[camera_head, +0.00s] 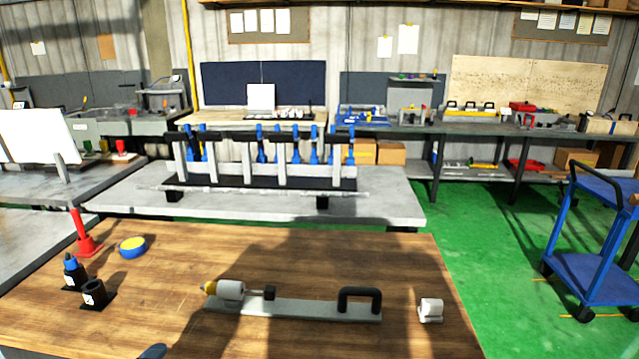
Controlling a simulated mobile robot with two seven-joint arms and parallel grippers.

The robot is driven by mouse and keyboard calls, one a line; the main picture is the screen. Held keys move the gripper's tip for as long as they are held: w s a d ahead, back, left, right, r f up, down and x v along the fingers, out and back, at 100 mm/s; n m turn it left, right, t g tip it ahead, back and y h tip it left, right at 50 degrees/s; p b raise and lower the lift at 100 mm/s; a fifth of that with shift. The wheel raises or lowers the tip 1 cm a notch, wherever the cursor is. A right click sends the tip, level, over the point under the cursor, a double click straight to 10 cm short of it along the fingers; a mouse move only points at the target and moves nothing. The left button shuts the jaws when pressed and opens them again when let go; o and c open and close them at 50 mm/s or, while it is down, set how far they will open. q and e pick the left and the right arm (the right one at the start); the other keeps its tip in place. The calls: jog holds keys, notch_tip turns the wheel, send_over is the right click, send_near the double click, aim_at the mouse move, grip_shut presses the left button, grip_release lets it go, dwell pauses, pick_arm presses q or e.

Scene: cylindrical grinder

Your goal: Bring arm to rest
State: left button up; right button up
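Neither of my grippers can be made out in the head view. A small dark rounded piece (152,351) shows at the bottom edge, too little of it to tell what it is. The wooden table (400,265) in front of me carries a long grey base plate (300,309) with a black handle (359,300). A white cylinder with a yellow tip (229,290) is at its left end. A small white block-like part (430,310) stands apart to the right. Dark shadows lie across the table.
On the table's left are a red stand (86,240), a yellow-and-blue round dish (132,247), a blue-topped bottle (72,273) and a black holder (95,293). Behind is a grey bench with a rack (265,175). A blue cart (595,240) stands right on open green floor (480,225).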

pick_arm(q)
jog(key=s+d+f+n+g, duration=0.1)
jog(key=s+d+f+n, duration=0.1)
jog(key=s+f+n, duration=0.3)
jog(key=s+d+f+n+g+y, duration=0.1)
jog(key=s+f+n, duration=0.4)
jog(key=s+n, duration=0.7)
jog(key=shift+d+f+g+y, duration=0.2)
jog(key=shift+d+g+y, duration=0.1)
jog(key=shift+d+g, duration=0.25)
pick_arm(e)
jog(key=shift+w+r, duration=0.2)
jog(key=shift+w, duration=0.35)
jog(key=shift+w+r, duration=0.15)
jog(key=shift+w, duration=0.35)
pick_arm(q)
jog(key=shift+s, duration=0.1)
